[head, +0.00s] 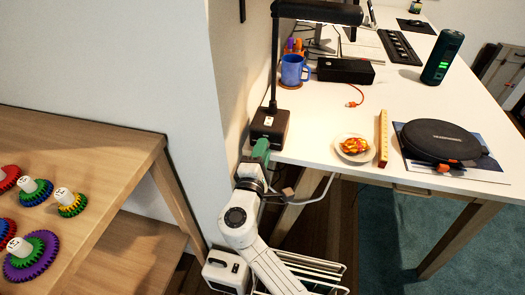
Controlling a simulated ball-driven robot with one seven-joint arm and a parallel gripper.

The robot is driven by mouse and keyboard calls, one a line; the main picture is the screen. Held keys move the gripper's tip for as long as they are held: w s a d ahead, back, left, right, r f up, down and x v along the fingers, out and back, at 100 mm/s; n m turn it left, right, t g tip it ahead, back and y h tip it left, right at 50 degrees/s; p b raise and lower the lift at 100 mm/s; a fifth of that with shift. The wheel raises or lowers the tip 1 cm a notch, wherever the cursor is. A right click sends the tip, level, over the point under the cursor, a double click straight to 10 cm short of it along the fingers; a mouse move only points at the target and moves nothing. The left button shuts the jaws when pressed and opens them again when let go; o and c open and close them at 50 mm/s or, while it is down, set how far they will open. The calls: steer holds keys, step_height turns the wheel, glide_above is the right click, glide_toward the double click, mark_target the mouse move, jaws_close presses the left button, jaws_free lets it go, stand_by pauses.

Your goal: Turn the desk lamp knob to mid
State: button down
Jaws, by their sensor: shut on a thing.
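The black desk lamp (274,122) stands upright at the near left corner of the white desk, its head (318,12) reaching to the right over the desk. A small pale mark shows on its dark square base. My gripper (261,147) is at the front of the lamp base and touches or nearly touches it. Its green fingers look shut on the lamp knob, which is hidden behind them. I cannot tell which way the knob points.
The white desk (316,122) bears a blue mug (293,70), a small plate (339,155) with food, a wooden ruler (383,140), a black case (440,138), a black box (345,71) and a dark cylinder (441,57). A wooden table (100,170) with colored gears stands left.

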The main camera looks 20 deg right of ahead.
steer(key=shift+a, duration=0.1)
steer(key=c, duration=1)
jaws_free()
steer(key=shift+o, duration=0.5)
steer(key=shift+f, duration=0.1)
steer(key=shift+f, duration=0.1)
